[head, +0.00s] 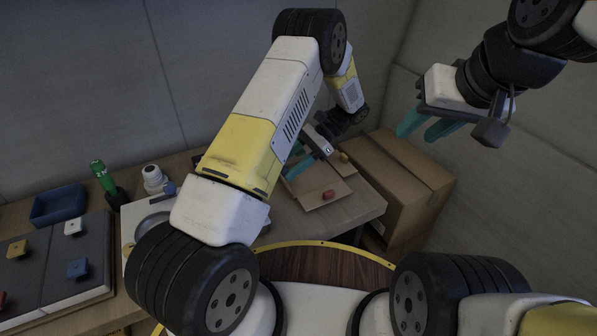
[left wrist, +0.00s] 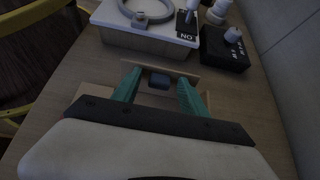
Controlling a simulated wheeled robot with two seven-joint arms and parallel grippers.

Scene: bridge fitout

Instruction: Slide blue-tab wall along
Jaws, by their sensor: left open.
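In the left wrist view, the blue tab (left wrist: 158,81) sits between the two teal fingers of my left gripper (left wrist: 158,77). The fingers are apart, with gaps visible on both sides of the tab. The thin tan wall (left wrist: 150,68) lies just beyond the tab. In the head view my left gripper (head: 296,163) is low over the table, partly hidden by my arm; the blue tab cannot be made out there. Tan panels (head: 312,190) lie beside it, with a red tab (head: 327,194) and a yellow tab (head: 344,157). My right gripper (head: 424,127) is raised, open and empty.
A cardboard box (head: 405,180) stands right of the table (head: 290,222). At left are a grey panel (head: 70,255) with coloured tabs, a blue tray (head: 58,204) and a green-topped item (head: 103,178). A white switch unit (left wrist: 145,35) and black block (left wrist: 224,50) stand beyond the wall.

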